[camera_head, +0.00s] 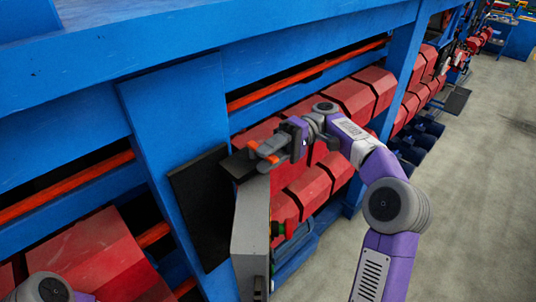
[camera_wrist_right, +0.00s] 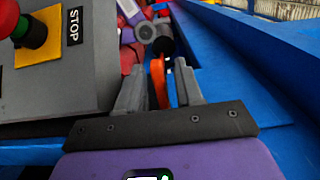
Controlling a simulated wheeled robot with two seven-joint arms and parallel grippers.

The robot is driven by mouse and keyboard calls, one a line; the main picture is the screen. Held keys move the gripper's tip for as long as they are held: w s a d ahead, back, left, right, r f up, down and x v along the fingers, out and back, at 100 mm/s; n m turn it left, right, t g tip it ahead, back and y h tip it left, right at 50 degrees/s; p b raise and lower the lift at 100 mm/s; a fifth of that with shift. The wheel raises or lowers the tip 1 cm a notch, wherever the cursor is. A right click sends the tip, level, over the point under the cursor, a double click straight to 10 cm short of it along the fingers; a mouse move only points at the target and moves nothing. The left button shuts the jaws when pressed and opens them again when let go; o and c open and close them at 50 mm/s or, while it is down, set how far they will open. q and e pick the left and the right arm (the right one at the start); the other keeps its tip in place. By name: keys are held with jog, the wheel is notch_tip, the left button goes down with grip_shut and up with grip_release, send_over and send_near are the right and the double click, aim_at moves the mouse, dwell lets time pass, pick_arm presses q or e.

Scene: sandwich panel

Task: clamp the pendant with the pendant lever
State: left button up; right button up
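The pendant (camera_head: 250,225) is a grey box standing at the front of the blue frame; it fills the left of the right wrist view (camera_wrist_right: 70,85), with a STOP label and a red button. The pendant lever (camera_wrist_right: 158,82) is orange and stands between the fingers of my right gripper (camera_wrist_right: 160,90). The fingers are apart, with a visible gap on the right of the lever; contact on the left is unclear. In the head view my right gripper (camera_head: 268,152) is just above the pendant's top, beside a black block (camera_head: 238,165). My left gripper is out of view.
A blue upright panel (camera_head: 180,120) with a black plate (camera_head: 205,205) stands left of the pendant. Red blocks (camera_head: 350,97) and orange rails fill the blue frame behind. The grey floor (camera_head: 480,200) on the right is clear.

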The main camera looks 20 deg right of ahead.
dwell(0.3)
jog(key=p+v, duration=0.6)
jog(key=v, duration=0.1)
jog(key=shift+d, duration=0.3)
dwell(0.8)
